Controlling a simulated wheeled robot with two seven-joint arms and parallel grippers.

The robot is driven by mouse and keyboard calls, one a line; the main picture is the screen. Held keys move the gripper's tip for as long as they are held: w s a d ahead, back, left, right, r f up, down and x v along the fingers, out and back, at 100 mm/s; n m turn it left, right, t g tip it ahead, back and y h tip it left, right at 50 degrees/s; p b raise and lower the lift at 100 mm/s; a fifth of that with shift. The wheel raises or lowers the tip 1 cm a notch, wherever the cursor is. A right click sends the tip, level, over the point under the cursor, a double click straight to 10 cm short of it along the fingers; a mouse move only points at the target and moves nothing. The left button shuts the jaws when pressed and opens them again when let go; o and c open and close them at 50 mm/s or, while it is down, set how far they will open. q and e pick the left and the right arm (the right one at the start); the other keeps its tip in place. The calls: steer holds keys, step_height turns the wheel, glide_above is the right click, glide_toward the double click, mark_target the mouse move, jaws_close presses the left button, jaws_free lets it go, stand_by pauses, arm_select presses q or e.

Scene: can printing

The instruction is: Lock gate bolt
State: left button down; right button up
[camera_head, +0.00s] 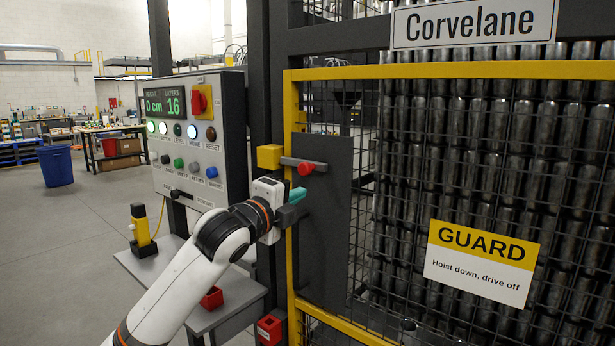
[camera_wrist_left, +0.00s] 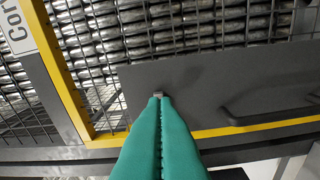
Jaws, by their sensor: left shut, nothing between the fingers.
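The gate bolt is a grey bar (camera_head: 290,162) with a red knob (camera_head: 305,168) at its right end. It lies level across the gate's yellow edge, between a yellow block (camera_head: 269,157) and a dark plate (camera_head: 330,230) on the mesh gate. My left gripper (camera_head: 298,195) is just below the knob, in front of the plate and apart from the knob. Its teal fingers (camera_wrist_left: 159,99) are pressed together and empty in the left wrist view. My right gripper is out of view.
A yellow-black device (camera_head: 140,226) stands nearby. A dark handle (camera_wrist_left: 272,105) sticks out from the plate. Wire mesh (camera_head: 365,240) covers the gate.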

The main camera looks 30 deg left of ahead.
mark_target(297, 165)
arm_select(q)
steer(key=w+a+r+p, duration=0.1)
steer(key=w+a+p, duration=0.3)
steer(key=w, duration=0.6)
steer(key=shift+w+a+p, duration=0.2)
steer(key=shift+w+p, duration=0.15)
steer(key=shift+p, duration=0.25)
steer(key=a+p, duration=0.1)
steer(key=a, duration=0.3)
steer(key=shift+w+a, duration=0.2)
